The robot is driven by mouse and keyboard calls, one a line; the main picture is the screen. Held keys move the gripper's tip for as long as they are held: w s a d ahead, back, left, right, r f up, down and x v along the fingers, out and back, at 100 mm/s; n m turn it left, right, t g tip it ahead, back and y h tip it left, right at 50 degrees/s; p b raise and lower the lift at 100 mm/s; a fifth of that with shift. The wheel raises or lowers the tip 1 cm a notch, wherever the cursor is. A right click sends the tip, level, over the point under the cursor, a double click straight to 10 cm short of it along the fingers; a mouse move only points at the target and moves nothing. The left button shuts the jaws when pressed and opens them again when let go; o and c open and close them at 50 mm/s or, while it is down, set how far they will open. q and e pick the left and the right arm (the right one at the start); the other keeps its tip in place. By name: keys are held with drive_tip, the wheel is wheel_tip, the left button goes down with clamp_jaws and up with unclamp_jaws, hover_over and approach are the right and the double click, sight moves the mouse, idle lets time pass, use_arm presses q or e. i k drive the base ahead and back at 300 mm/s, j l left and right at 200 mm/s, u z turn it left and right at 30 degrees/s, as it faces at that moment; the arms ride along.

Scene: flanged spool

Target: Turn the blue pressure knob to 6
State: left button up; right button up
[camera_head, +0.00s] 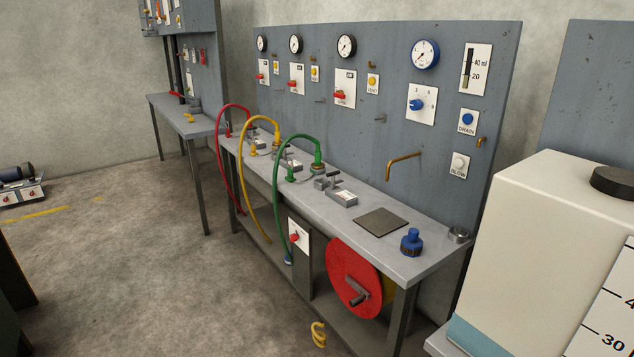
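The blue pressure knob (416,104) sits on a white dial plate (426,92) on the grey upright panel, at the right of the bench. The plate carries small numbers, including what looks like a 6 at its upper right. The knob's exact pointer setting is too small to tell. A round blue-rimmed gauge (425,54) is mounted directly above the plate. Neither of my grippers shows in the head view.
A bench (320,205) runs along the panel with red, yellow and green hoses. A blue fitting (411,242) stands near its right end. A red flanged spool (352,280) hangs below. A white tank (555,240) blocks the right foreground. Open concrete floor (150,270) lies at left.

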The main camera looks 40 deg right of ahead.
sight(416, 104)
drive_tip(key=z, duration=1.65)
drive_tip(key=i+j+u, duration=0.15)
drive_tip(key=i+j, duration=0.4)
drive_tip(key=i, duration=0.15)
